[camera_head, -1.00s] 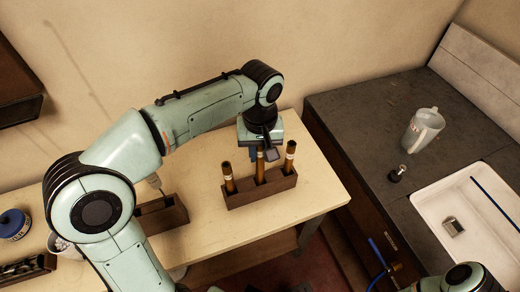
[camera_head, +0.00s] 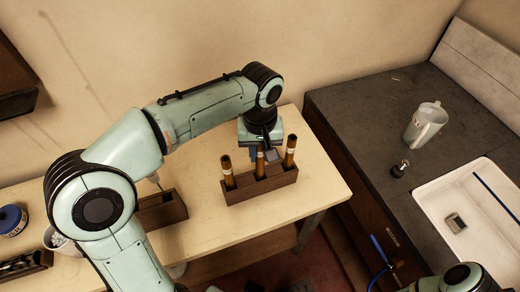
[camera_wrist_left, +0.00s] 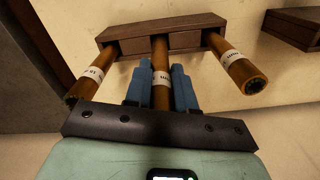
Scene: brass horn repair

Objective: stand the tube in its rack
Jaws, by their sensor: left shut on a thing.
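A dark wooden rack (camera_head: 262,189) stands on the pale bench in the head view, with three brown tubes upright in a row. The left tube (camera_head: 227,172) and the right tube (camera_head: 290,152) stand in the end places. My left gripper (camera_wrist_left: 161,82) is shut on the middle tube (camera_wrist_left: 160,56), around its white label; its blue fingers lie either side. The middle tube's lower end is at the rack's middle place, which also shows in the left wrist view (camera_wrist_left: 125,33). How deep it sits is hard to tell. My right gripper is out of view.
A second wooden box (camera_head: 163,210) stands left of the rack. A dark counter at right holds a clear jug (camera_head: 425,124), a small dark-based object (camera_head: 399,169) and a white sink (camera_head: 455,195). The bench right of the rack is clear.

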